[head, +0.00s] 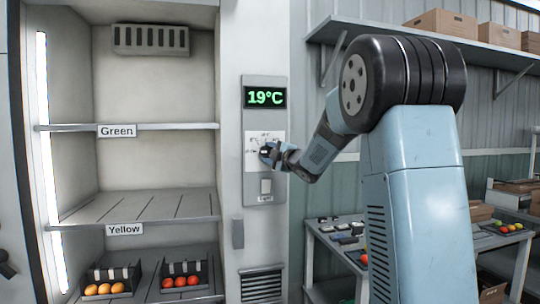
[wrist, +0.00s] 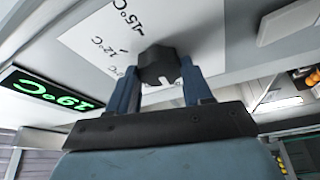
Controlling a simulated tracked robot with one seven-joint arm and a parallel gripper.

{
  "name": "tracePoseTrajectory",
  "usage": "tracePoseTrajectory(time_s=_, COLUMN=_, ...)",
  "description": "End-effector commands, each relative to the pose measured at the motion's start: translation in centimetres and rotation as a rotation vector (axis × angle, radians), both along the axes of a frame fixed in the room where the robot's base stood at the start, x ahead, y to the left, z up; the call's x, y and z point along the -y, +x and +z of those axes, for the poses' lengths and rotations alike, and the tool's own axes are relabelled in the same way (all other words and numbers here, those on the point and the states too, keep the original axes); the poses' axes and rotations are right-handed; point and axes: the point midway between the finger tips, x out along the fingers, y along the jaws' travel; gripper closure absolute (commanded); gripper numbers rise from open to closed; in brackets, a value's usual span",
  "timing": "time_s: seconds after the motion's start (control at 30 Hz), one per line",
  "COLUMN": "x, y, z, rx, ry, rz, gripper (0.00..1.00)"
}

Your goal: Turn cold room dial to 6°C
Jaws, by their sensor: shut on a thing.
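The cold room dial is a dark knob on a white scale plate (head: 251,151), below a green display (head: 265,97) that reads 19°C. In the wrist view the dial (wrist: 157,66) is a black knob between the two blue fingers of my gripper (wrist: 160,88), which is shut on it. My gripper also covers most of the dial in the head view (head: 268,151). Scale marks of 15°C and 12°C (wrist: 108,44) show beside the knob, upside down. Another mark is partly hidden by a finger. The display (wrist: 45,92) also shows upside down in the wrist view.
A light switch (head: 265,187) sits under the dial on the same panel. To the left is the open cold room with shelves labelled Green (head: 117,131) and Yellow (head: 124,229) and tomato trays below. A bench (head: 330,238) with small items stands to the right.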

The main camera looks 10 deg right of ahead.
Motion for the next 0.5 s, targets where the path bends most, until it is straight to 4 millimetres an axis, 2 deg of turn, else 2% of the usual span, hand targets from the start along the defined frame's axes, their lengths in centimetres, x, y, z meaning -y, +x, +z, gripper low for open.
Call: tracePoseTrajectory(time_s=0.5, x=-0.34, y=-0.01, z=-0.52, rx=-0.009, ry=-0.045, rz=0.005, gripper=0.81)
